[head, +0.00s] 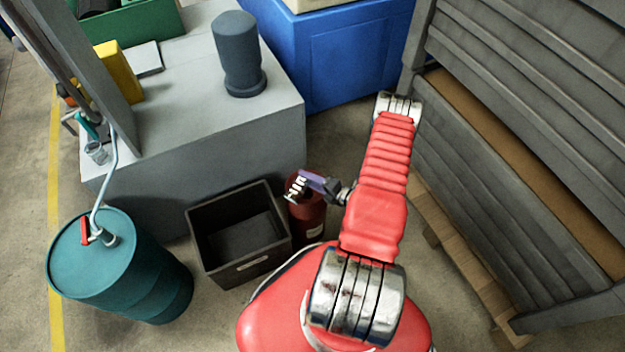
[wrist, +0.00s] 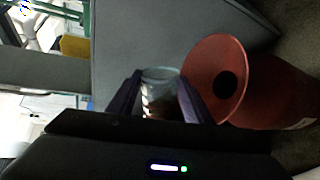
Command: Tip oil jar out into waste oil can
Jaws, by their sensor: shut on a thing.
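My gripper (head: 318,183) has its purple fingers shut on a small clear oil jar. In the wrist view the jar (wrist: 160,92) sits between the fingertips, with a pale rim and brown, dark content in its lower part. The waste oil can (wrist: 215,85) is red, with a funnel-like top and a dark round opening, just right of the jar in that view. In the head view the can (head: 308,222) stands on the floor, and the gripper is over its top, partly hiding it. I cannot tell how far the jar is tilted or whether oil flows.
A black open crate (head: 272,262) stands left of the can. A teal drum (head: 80,262) with a hand pump is further left. A grey machine block (head: 190,130) rises behind, with a small glass (head: 97,153) at its left side. Grey stacked panels (head: 530,150) stand on the right.

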